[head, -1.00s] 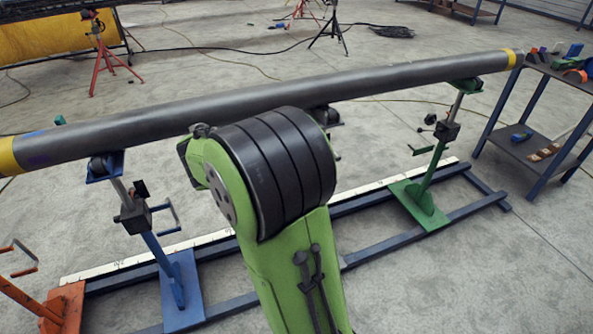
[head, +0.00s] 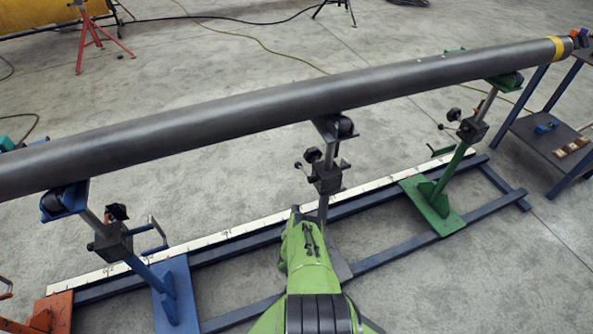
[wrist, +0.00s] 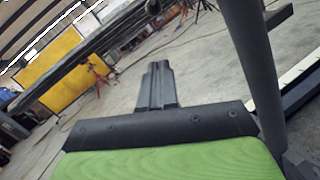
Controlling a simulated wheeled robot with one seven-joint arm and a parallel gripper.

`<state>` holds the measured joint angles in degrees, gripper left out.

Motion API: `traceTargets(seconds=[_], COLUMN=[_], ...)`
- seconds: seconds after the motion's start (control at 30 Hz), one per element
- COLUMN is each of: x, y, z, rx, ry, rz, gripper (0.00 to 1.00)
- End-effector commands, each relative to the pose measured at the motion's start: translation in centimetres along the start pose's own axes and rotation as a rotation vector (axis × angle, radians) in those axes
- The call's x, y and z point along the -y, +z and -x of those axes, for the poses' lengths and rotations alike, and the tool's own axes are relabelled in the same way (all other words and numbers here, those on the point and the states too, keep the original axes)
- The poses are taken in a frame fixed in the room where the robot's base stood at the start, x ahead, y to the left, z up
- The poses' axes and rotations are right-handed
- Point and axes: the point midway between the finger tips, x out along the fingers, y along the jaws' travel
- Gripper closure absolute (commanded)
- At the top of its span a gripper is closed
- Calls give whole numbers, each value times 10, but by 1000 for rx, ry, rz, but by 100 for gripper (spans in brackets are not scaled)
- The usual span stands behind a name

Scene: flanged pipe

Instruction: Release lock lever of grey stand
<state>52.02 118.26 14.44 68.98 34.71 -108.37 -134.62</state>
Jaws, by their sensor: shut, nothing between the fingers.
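The grey stand (head: 327,178) stands under the middle of the pipe (head: 250,108) in the head view, with a dark clamp block and dark knobs (head: 312,155) on its left side. I cannot tell which part is its lock lever. My green arm hides the stand's lower part. My gripper (wrist: 158,70) shows in the wrist view, its dark fingers together and empty. A grey post (wrist: 254,70) rises close on its right, apart from the fingers; it looks like the stand's post. The head view does not show my fingers.
A blue stand (head: 170,285) is at left and a green stand (head: 432,205) at right, both under the pipe. Blue floor rails (head: 400,245) run between them. A blue shelf table (head: 550,135) is at far right. Open concrete floor lies behind.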

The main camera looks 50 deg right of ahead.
Motion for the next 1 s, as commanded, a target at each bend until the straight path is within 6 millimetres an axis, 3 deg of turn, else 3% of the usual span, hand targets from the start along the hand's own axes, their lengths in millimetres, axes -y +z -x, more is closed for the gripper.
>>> traceTargets(seconds=[0.47, 0.5, 0.7, 1.0], x=[-1, -1, -2, -2], y=[-3, 6, 26, 29], z=[-99, -105, -123, -125], rx=[3, 0, -1, -2], ry=[6, 3, 2, 1], rz=[-4, -5, -6, -6], gripper=[100, 100, 100, 100])
